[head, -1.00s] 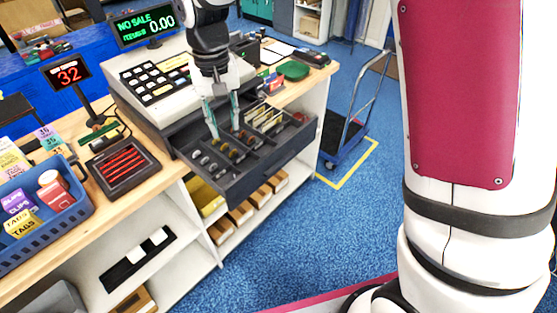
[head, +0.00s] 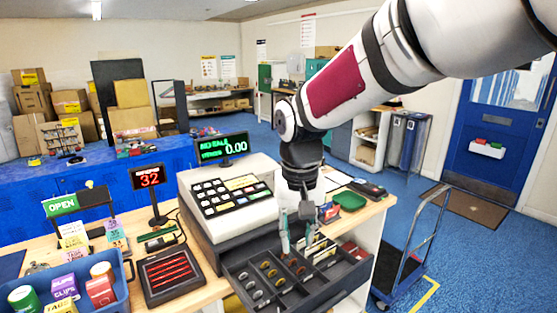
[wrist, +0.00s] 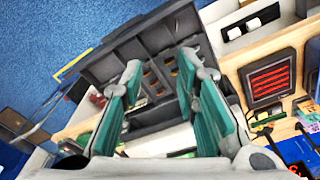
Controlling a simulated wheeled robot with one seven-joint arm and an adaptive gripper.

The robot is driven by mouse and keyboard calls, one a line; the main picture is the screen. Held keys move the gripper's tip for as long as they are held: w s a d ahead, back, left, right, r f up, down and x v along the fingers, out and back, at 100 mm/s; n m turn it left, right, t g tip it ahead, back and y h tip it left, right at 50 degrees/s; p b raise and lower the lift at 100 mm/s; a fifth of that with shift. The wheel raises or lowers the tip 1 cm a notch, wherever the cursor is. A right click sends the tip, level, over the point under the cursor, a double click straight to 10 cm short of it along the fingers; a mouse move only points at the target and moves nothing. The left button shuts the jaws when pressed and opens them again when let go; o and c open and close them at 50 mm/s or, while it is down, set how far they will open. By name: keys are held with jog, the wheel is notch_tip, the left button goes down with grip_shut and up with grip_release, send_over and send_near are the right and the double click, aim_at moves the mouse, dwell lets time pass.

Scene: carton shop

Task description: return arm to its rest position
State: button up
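My gripper (head: 298,240) hangs over the open cash drawer (head: 340,290) of the register, its fingers pointing down. In the wrist view my gripper (wrist: 160,95) shows two teal-padded fingers spread apart with nothing between them. The drawer (wrist: 100,68) lies beyond the fingertips, with coins in its small compartments and upright notes in its longer ones. The fingers partly hide the drawer's middle. My arm reaches in from the upper right of the head view. I cannot tell exactly how high the fingertips are above the compartments.
The cash register (head: 235,205) stands on the wooden counter. A card display reading 32 (head: 149,177), a tray of red strips (head: 171,276) and a blue basket (head: 100,300) stand left of it. A blue trolley (head: 400,268) stands right, on open blue floor.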

jog(key=s+d+r+t, duration=0.2)
jog(key=s+d+r, duration=0.2)
jog(key=s+d, duration=0.3)
jog(key=s+d+r+t, duration=0.2)
jog(key=s+d+r, duration=0.2)
jog(key=s, duration=0.9)
jog(key=d, duration=0.3)
jog(key=shift+s+d+m+t, duration=0.25)
jog(key=shift+s+m+t, duration=0.05)
jog(key=shift+m+t, duration=0.1)
